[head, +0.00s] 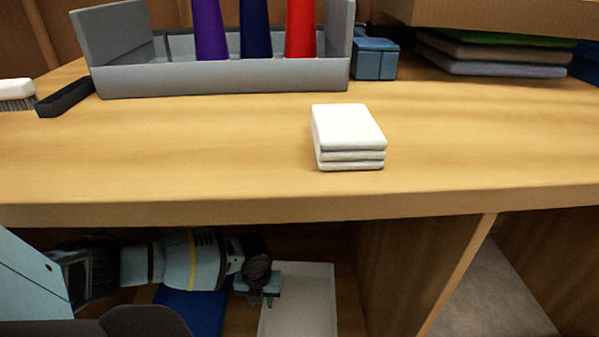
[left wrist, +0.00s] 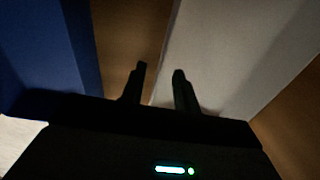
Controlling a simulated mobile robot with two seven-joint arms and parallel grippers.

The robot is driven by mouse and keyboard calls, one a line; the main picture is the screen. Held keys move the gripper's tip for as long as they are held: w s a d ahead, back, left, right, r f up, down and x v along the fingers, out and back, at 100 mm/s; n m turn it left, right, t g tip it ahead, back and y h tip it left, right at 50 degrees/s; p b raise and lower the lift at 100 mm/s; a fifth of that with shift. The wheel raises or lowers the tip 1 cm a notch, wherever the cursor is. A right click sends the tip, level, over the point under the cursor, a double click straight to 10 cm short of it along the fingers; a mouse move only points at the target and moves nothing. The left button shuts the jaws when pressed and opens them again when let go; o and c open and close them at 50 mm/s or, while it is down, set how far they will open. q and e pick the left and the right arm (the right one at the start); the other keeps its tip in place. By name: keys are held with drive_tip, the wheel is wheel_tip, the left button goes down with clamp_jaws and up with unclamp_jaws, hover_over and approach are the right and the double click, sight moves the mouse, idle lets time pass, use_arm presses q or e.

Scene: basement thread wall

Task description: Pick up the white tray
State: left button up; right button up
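The white tray (head: 300,306) lies in the compartment under the wooden top, in the lower middle of the head view. In the left wrist view the tray (left wrist: 225,50) fills much of the right side, with its left edge running between my fingers. My left gripper (head: 262,297) reaches in under the top from the left, at the tray's left edge. In the left wrist view its two fingers (left wrist: 159,75) are apart with nothing clasped; I cannot tell whether either touches the rim. My right gripper is not in view.
A blue object (head: 197,310) lies left of the tray in the same compartment, and a wooden divider (head: 425,270) stands to its right. On the wooden top (head: 200,160) are a folded white stack (head: 348,128), a grey holder (head: 225,80) with coloured cones, and a brush (head: 17,90).

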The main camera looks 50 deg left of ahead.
sight(263, 305)
use_arm(q)
drive_tip(key=f, duration=0.1)
drive_tip(key=f+b, duration=0.2)
drive_tip(key=f, duration=0.1)
drive_tip(key=shift+w+f, duration=0.1)
drive_tip(key=shift+w, duration=0.15)
clamp_jaws()
